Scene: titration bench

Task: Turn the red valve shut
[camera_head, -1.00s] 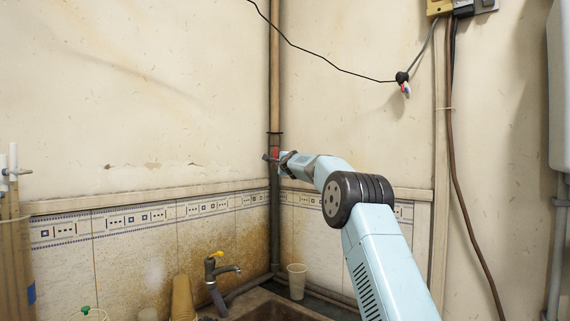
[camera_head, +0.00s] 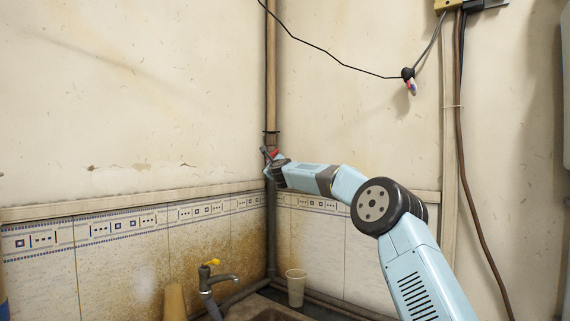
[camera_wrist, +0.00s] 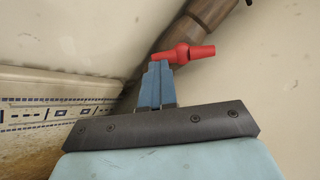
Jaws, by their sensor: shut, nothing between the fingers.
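The red valve (camera_wrist: 184,54) is a short red handle on a brown vertical pipe in the corner. In the wrist view its handle lies roughly across the pipe, slightly tilted. In the head view only a small red part of the valve (camera_head: 275,153) shows beside my gripper (camera_head: 266,155). In the wrist view my gripper (camera_wrist: 158,68) is shut and empty. Its blue fingertips are just below and left of the red handle, very close to it. I cannot tell whether they touch it.
The pipe (camera_head: 271,75) runs up the wall corner. Below are a tap with a yellow handle (camera_head: 209,264), a pale cup (camera_head: 296,287) and a sink (camera_head: 270,313). A black cable (camera_head: 335,62) hangs across the wall above my arm. Open air lies left of the pipe.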

